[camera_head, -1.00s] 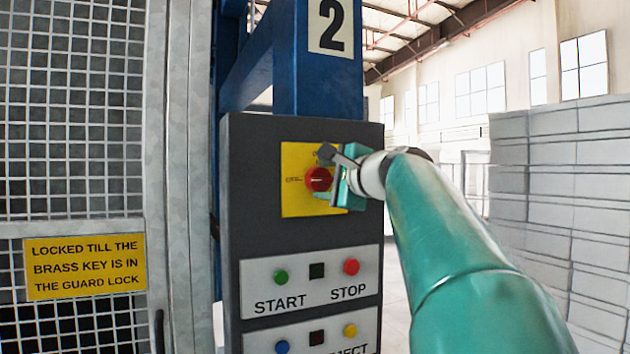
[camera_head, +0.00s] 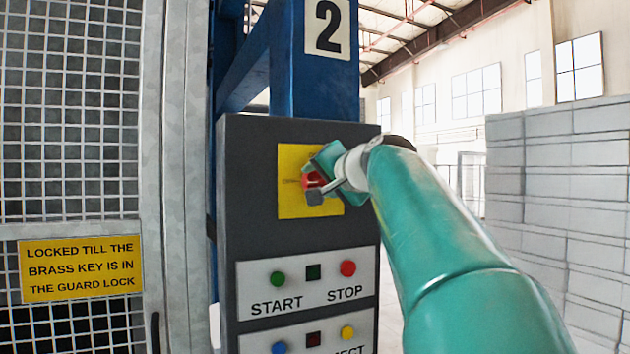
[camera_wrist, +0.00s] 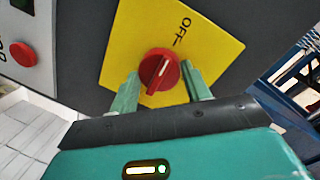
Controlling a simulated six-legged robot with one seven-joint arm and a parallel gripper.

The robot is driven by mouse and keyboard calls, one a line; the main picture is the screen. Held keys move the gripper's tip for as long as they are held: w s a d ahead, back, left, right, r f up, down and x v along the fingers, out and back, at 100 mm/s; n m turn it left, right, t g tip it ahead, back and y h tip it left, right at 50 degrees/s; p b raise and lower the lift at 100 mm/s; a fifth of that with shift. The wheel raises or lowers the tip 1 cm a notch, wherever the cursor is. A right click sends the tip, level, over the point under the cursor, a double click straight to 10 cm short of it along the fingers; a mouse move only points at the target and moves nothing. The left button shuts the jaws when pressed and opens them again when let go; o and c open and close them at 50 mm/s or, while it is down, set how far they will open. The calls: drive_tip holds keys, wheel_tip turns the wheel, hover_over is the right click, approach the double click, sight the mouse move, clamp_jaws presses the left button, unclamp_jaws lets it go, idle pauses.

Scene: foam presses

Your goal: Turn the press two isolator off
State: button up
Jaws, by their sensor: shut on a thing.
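The press two isolator is a red rotary knob (camera_head: 312,181) on a yellow plate (camera_head: 290,207) on the dark control panel. In the wrist view the red knob (camera_wrist: 158,71) has a raised ridge, roughly in line with the OFF mark on the yellow plate (camera_wrist: 130,40). My gripper (camera_wrist: 162,86) is shut on the knob, one green finger on each side. In the head view my gripper (camera_head: 322,184) is tilted and hides part of the knob and the plate's right side.
Below are START and STOP buttons (camera_head: 312,281) and another button row. A mesh guard (camera_head: 75,110) with a yellow sign (camera_head: 81,268) stands at left. A blue post (camera_head: 310,80) marked 2 rises behind the panel. Pale stacked blocks (camera_head: 560,190) stand at right.

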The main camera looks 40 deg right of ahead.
drive_tip(key=shift+n, duration=1)
drive_tip(key=shift+c, duration=0.2)
drive_tip(key=o, duration=1)
drive_tip(key=v, duration=1.3)
drive_tip(key=shift+s+a, duration=0.35)
